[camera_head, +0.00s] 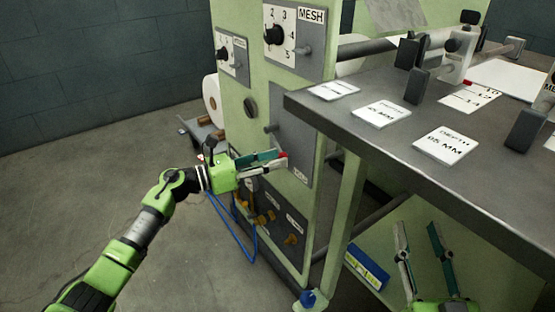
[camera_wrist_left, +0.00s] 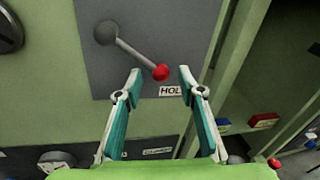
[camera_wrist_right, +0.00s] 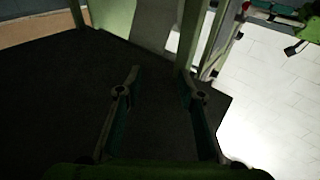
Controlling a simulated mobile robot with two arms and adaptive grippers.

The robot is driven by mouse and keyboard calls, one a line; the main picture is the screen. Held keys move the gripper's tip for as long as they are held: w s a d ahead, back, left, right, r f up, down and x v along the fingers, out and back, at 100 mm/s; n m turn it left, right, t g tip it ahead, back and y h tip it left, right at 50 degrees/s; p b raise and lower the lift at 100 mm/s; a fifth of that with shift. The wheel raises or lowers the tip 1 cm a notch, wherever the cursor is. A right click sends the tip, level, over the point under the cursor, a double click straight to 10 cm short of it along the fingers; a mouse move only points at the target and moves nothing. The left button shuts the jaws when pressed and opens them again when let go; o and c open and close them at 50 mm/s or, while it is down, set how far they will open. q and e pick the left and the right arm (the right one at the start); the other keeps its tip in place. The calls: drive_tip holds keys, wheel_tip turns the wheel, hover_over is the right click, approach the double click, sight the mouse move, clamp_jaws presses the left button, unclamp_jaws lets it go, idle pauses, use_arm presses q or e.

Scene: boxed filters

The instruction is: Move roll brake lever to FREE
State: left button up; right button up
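The roll brake lever (camera_wrist_left: 135,54) is on a dark grey plate (camera_wrist_left: 190,25) on the green machine's side. Its grey pivot is at the upper left and its red knob (camera_wrist_left: 161,72) at the lower right, just above a label (camera_wrist_left: 170,90) partly reading "HOL". No FREE label is visible. My left gripper (camera_head: 278,160) is open at the plate. In the left wrist view the knob appears between its fingertips; I cannot tell whether they touch it. My right gripper (camera_head: 418,232) is open and empty, low beneath the grey table.
The grey table (camera_head: 330,112) juts out to the right of the lever plate. A white roll (camera_head: 211,98) is behind. The floor at left is clear.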

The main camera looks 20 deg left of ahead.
use_arm(q)
drive_tip(key=shift+x, duration=0.85)
use_arm(e)
drive_tip(key=shift+s+r+t, duration=0.1)
drive_tip(key=shift+r+t, duration=0.2)
drive_tip(key=shift+r, duration=0.2)
use_arm(q)
clamp_jaws()
drive_tip(key=shift+r, duration=0.1)
use_arm(e)
drive_tip(key=shift+f, duration=0.1)
